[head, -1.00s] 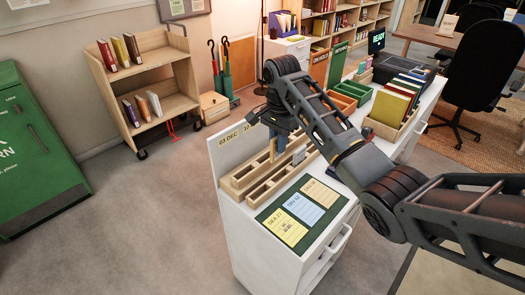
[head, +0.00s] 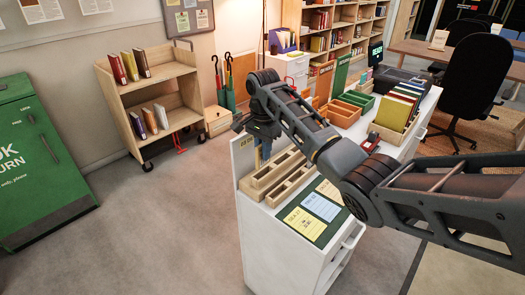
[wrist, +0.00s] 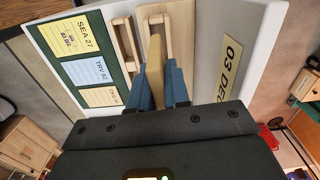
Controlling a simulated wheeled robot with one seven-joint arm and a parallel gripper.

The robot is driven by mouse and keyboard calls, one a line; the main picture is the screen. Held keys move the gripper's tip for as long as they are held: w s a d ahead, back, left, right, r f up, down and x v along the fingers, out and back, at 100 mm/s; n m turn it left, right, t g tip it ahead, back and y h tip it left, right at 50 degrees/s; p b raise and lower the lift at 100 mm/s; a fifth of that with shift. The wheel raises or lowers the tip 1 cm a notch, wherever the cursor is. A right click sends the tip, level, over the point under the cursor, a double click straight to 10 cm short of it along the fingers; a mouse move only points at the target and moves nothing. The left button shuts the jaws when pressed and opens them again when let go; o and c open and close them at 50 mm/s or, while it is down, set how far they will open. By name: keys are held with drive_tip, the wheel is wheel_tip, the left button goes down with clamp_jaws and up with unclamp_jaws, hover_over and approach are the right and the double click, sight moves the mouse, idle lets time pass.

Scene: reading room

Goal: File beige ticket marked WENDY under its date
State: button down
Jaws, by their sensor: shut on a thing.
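My gripper (wrist: 160,92) is shut on a narrow beige piece (wrist: 154,84), seen nearly edge-on between the blue fingers; it fits the beige ticket, but no name on it can be read. In the head view my gripper (head: 264,152) is over the far left part of the wooden slotted rack (head: 262,188), and the held piece is hidden there. The rack's slots (wrist: 124,45) show in the wrist view. A date label reading 03 DEC (wrist: 231,62) is on the white upright board (wrist: 262,45) beside the rack. Whether the piece is inside a slot, I cannot tell.
A dark green mat (head: 311,238) with yellow, blue and beige cards lies on the white counter (head: 262,222) in front of the rack. Orange and green trays (head: 340,112) and a box of books (head: 388,133) stand farther back. A book cart (head: 150,100) stands behind, left.

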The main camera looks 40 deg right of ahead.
sight(263, 165)
drive_tip(key=shift+d+f+b, duration=0.1)
drive_tip(key=shift+f+b, duration=0.95)
drive_tip(key=shift+f, duration=1.6)
drive_tip(key=c, duration=1)
unclamp_jaws()
wheel_tip(263, 165, up, 8)
drive_tip(key=shift+f, duration=0.1)
drive_tip(key=shift+s, duration=0.1)
